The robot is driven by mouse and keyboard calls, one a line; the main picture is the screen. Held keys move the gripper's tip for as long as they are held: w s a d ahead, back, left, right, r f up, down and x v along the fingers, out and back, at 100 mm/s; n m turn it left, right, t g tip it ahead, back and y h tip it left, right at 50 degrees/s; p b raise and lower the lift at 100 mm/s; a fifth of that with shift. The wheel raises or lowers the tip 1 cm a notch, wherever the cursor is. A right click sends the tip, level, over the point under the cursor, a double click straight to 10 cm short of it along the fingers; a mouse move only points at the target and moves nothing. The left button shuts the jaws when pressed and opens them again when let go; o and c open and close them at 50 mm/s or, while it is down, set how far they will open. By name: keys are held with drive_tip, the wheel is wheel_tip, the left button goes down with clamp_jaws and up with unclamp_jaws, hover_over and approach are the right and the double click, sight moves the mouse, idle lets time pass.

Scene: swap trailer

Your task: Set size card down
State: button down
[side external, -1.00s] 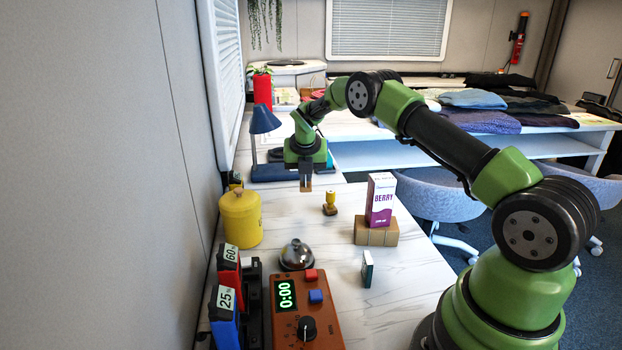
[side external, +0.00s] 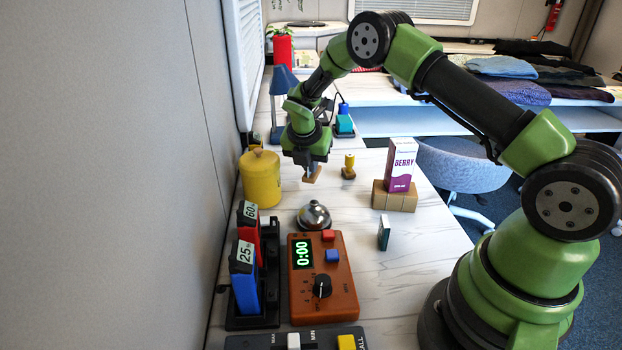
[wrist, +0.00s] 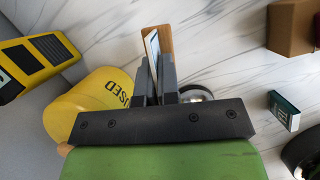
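My gripper (side external: 311,165) is over the white marble-look table between the yellow canister and a small yellow-topped stamp. It is shut on the size card, a thin white card with a tan wooden part; in the wrist view the card (wrist: 152,45) stands between the two dark fingers (wrist: 157,80). In the side view only the tan part (side external: 312,175) shows below the fingers, tilted. I cannot tell whether it touches the table. The card's printing is not readable.
The yellow canister (side external: 261,180) stands left, the bell (side external: 314,215) in front, the stamp (side external: 348,167) right. A berry carton (side external: 401,165) stands on a tan box (side external: 394,196). A small teal-white box (side external: 384,233) and an orange timer (side external: 320,275) are nearer. Table between bell and tan box is clear.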

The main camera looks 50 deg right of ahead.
sight(311, 178)
drive_tip(key=shift+f, duration=2.1)
drive_tip(key=shift+f, duration=0.1)
drive_tip(key=c, duration=1.4)
unclamp_jaws()
drive_tip(key=shift+o, duration=0.2)
